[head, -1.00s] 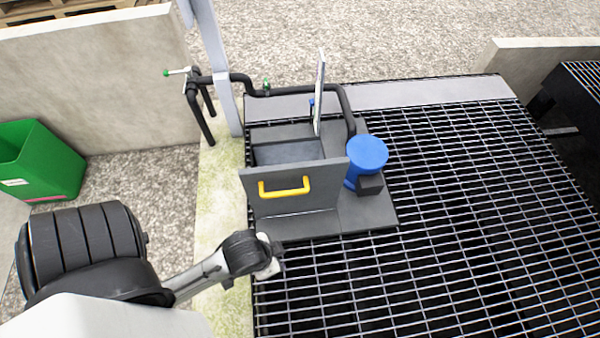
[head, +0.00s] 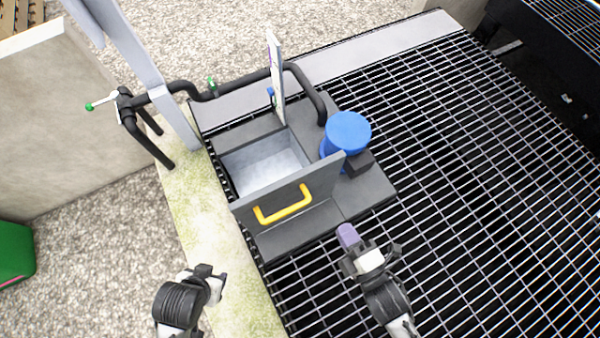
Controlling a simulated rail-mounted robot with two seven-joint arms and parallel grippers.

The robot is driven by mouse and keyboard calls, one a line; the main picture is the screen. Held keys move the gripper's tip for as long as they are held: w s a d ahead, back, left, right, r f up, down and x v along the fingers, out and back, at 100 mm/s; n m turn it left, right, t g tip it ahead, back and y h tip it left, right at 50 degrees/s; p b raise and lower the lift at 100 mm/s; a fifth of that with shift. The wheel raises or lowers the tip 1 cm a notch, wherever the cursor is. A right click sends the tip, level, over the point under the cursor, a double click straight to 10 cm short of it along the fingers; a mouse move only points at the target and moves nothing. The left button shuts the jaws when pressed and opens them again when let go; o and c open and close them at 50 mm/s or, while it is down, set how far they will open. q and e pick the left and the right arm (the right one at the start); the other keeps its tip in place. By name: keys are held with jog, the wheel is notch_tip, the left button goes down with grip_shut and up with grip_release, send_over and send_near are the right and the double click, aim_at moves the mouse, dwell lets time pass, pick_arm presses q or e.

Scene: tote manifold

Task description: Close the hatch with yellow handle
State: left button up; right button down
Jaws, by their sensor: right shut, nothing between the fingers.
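The hatch (head: 322,181) is a grey lid that stands up, open, on the near side of a square opening in a grey box. Its yellow handle (head: 283,205) is on the face toward me. The light inside of the opening (head: 266,165) shows behind the lid. My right gripper (head: 347,236) is shut and empty, right of and nearer than the handle, apart from the lid, over the grating. My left gripper (head: 212,282) is at the lower left, near the concrete strip and apart from the hatch; its fingers are too unclear to read.
A blue cylinder (head: 348,132) stands right of the opening. A thin upright panel (head: 275,80) and a black pipe (head: 245,82) are behind it. A grey post (head: 150,75) rises at left. Open metal grating (head: 450,180) spreads to the right.

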jog(key=n, duration=0.1)
jog(key=n+b, duration=0.1)
jog(key=b, duration=0.2)
send_near(312, 173)
jog(key=shift+t+y, duration=0.3)
jog(key=x, duration=0.5)
jog(key=shift+w+a+f, duration=0.1)
jog(key=shift+w+f, duration=0.05)
jog(key=shift+f, duration=0.2)
jog(key=shift+x, duration=0.95)
jog(key=shift+w, duration=0.1)
jog(key=shift+r, duration=0.1)
